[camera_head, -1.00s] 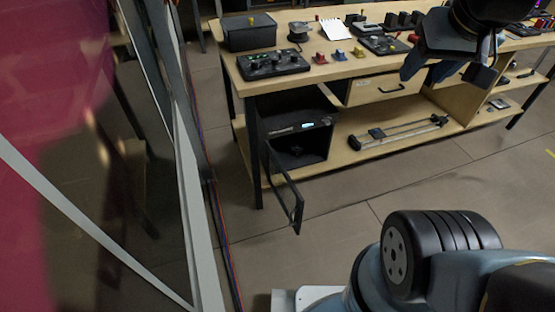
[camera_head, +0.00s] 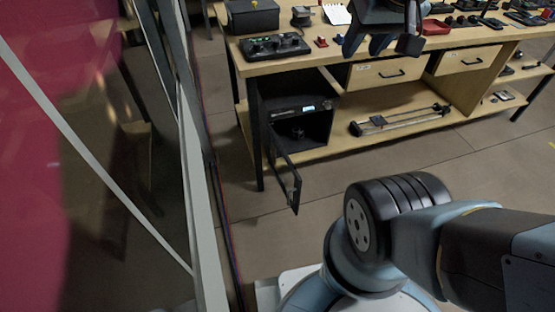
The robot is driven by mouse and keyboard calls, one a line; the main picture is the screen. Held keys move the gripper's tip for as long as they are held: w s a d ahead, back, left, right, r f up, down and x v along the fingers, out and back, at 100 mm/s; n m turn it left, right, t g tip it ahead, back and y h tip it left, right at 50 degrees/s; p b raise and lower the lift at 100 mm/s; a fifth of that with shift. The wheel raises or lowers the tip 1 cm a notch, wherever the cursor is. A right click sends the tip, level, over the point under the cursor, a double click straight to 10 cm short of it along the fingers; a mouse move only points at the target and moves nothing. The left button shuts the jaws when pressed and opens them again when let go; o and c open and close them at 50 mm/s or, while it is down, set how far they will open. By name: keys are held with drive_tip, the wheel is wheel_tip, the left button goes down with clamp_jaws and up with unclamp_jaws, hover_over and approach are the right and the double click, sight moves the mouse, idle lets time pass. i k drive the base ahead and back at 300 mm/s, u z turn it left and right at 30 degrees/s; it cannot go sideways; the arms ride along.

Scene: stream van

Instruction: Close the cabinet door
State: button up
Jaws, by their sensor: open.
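The cabinet (camera_head: 318,128) is a small black box under the left end of the wooden workbench, on its lower shelf. Its dark-framed door (camera_head: 285,176) stands open, swung out toward me from the left side, with a handle near its free edge. The inside shows a small dark object and a lit display strip at the top. My gripper (camera_head: 382,45) is open and empty at the top of the view, right of the cabinet and above it in the picture, over the bench's front edge. It is apart from the door.
The workbench top (camera_head: 345,62) carries a black control box (camera_head: 275,46), a dark bin (camera_head: 252,16) and several small items. A drawer (camera_head: 382,72) is right of the cabinet. A rail device (camera_head: 400,120) lies on the lower shelf. A glass partition (camera_head: 190,150) stands left. Floor before the door is clear.

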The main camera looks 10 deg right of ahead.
sight(294, 204)
drive_tip(key=u, duration=0.05)
drive_tip(key=i, duration=0.85)
drive_tip(key=u, duration=0.15)
